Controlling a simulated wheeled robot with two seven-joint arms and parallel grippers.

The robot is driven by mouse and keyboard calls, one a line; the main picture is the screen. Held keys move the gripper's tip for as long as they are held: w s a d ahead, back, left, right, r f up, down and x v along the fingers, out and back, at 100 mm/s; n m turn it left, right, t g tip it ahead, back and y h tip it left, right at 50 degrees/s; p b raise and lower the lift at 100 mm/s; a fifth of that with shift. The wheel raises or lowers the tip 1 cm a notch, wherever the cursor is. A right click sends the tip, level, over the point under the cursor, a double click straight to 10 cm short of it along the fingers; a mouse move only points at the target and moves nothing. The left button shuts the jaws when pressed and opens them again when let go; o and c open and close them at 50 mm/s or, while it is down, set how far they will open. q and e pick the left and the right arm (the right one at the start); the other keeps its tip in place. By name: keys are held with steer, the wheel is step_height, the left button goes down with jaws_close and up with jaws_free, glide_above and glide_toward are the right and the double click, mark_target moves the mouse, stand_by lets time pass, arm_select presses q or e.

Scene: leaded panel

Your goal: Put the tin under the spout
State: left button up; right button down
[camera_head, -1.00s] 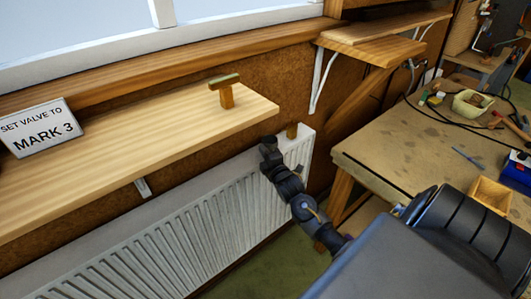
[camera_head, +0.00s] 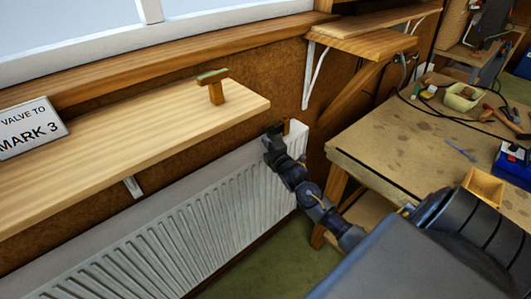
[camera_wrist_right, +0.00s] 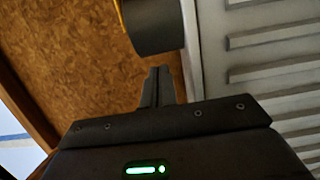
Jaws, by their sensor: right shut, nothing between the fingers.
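I cannot pick out a tin or a spout in either view. My left gripper is out of view.
A wooden shelf (camera_head: 120,150) above the radiator bears a T-shaped wooden piece (camera_head: 215,85) and a sign reading "MARK 3" (camera_head: 28,128). A workbench (camera_head: 400,145) at right holds a wooden box (camera_head: 484,186), a pale green tray (camera_head: 463,97) and tools.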

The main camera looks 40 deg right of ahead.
steer(key=a, duration=0.1)
steer(key=s+a, duration=0.1)
steer(key=a, duration=0.1)
steer(key=shift+f, duration=0.15)
steer(key=s+a+b, duration=0.1)
steer(key=s+b, duration=0.1)
steer(key=s, duration=0.7)
steer(key=shift+a+r, duration=0.25)
steer(key=shift+a, duration=0.1)
